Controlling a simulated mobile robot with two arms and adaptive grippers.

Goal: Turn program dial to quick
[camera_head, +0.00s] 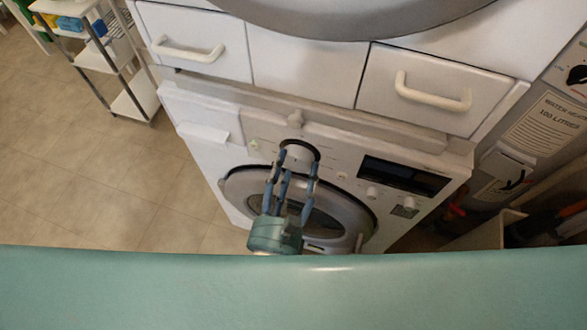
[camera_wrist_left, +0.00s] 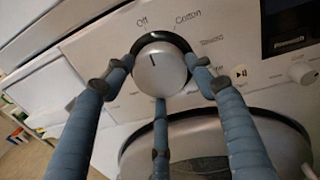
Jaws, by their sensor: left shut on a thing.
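The program dial (camera_wrist_left: 160,72) is a round silver knob with a dark pointer line, set in a dark ring on the washing machine's panel. The pointer points up, between the printed labels Off and Cotton. In the head view the dial (camera_head: 297,149) sits at the top of the panel, partly covered by my fingers. My left gripper (camera_head: 296,165) is shut on the dial, with fingers on its left and right sides and a third finger below; they also show in the left wrist view (camera_wrist_left: 160,80). A Quick label cannot be read. My right gripper is not in view.
The washing machine's round door (camera_head: 355,215) lies just below the dial. A dark display (camera_head: 402,177) and small buttons are right of it. Drawers with white handles (camera_head: 432,92) are above. A shelf trolley (camera_head: 98,60) stands at the left, with open floor before it.

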